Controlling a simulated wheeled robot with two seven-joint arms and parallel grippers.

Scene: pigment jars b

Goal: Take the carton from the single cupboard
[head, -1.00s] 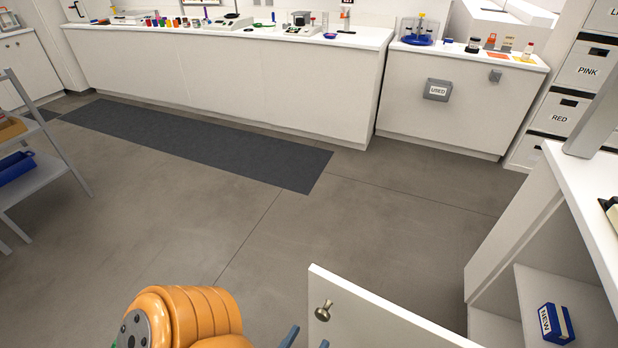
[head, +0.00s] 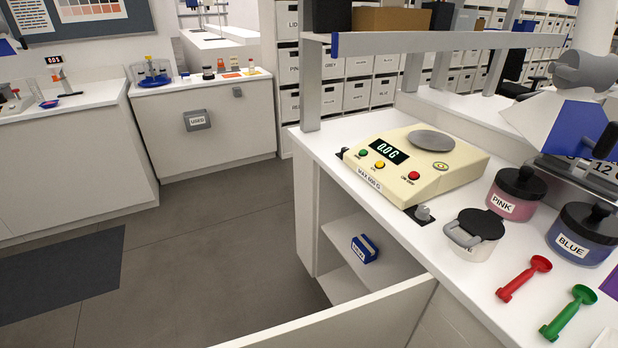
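The single cupboard (head: 345,285) is under the white counter, and its door (head: 345,318) stands open toward me. A small blue carton with a white label (head: 364,249) sits on the shelf inside, near the front. Its label is too small to read now.
On the counter (head: 330,158) above stand a cream scale (head: 415,165), a white lidded jar (head: 474,235), a PINK jar (head: 515,194), a BLUE jar (head: 584,234), a red scoop (head: 524,278) and a green scoop (head: 569,313). The open door's edge juts into the floor space.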

